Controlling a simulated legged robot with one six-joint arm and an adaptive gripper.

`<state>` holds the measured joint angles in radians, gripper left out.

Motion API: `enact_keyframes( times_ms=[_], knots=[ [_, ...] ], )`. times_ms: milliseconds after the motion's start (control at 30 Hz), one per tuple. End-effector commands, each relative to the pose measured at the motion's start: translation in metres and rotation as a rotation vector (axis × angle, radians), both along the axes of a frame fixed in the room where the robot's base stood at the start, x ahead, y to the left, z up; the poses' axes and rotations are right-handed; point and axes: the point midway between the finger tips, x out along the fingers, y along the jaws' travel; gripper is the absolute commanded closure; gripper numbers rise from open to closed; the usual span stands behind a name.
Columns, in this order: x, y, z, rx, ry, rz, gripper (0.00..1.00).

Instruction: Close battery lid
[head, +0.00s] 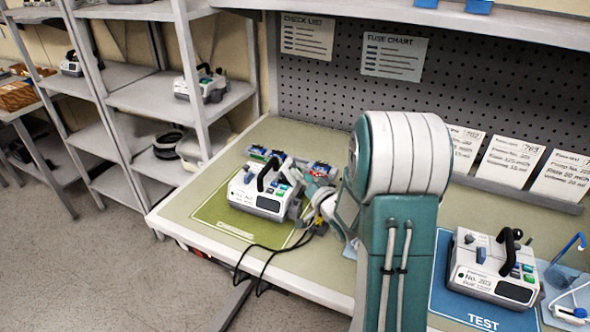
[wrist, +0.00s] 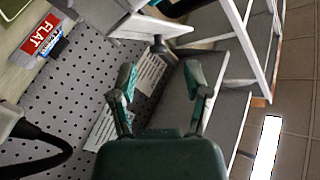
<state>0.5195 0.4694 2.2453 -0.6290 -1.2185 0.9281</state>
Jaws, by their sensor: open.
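A white infusion pump (head: 258,196) with a black handle stands on a green mat (head: 212,213) at the left of the bench. My gripper is beside its right side in the head view, largely hidden by my own arm. In the wrist view my gripper (wrist: 160,82) is open, with nothing between its two fingers. A black curved handle (wrist: 45,138) shows at the lower left there, apart from the fingers. I cannot make out a battery lid or its position in either view.
A second pump (head: 490,275) stands on a blue TEST mat (head: 455,307). Black cables hang over the bench front. A pegboard (head: 330,100) stands behind.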

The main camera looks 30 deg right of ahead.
Motion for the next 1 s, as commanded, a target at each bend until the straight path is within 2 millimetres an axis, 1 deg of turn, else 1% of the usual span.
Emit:
enact_keyframes(
  times_ms=[33, 100, 200, 333, 567, 667, 700, 733, 1000],
  knots=[
    [0.009, 0.001, -0.001, 0.000, 0.000, 0.001, 0.38],
    [0.019, 0.002, 0.000, -0.001, -0.001, 0.001, 0.38],
    [0.030, 0.004, 0.000, -0.002, 0.001, 0.001, 0.38],
    [0.036, 0.005, 0.001, -0.002, 0.000, -0.001, 0.38],
    [0.036, 0.004, 0.000, -0.001, 0.000, -0.001, 0.38],
    [0.036, 0.004, 0.000, -0.001, 0.000, -0.001, 0.78],
    [0.036, 0.004, 0.000, -0.001, 0.000, -0.001, 0.96],
    [0.036, 0.003, 0.000, -0.001, 0.000, -0.001, 1.00],
    [0.036, 0.004, 0.001, -0.005, 0.002, -0.002, 1.00]
  ],
)
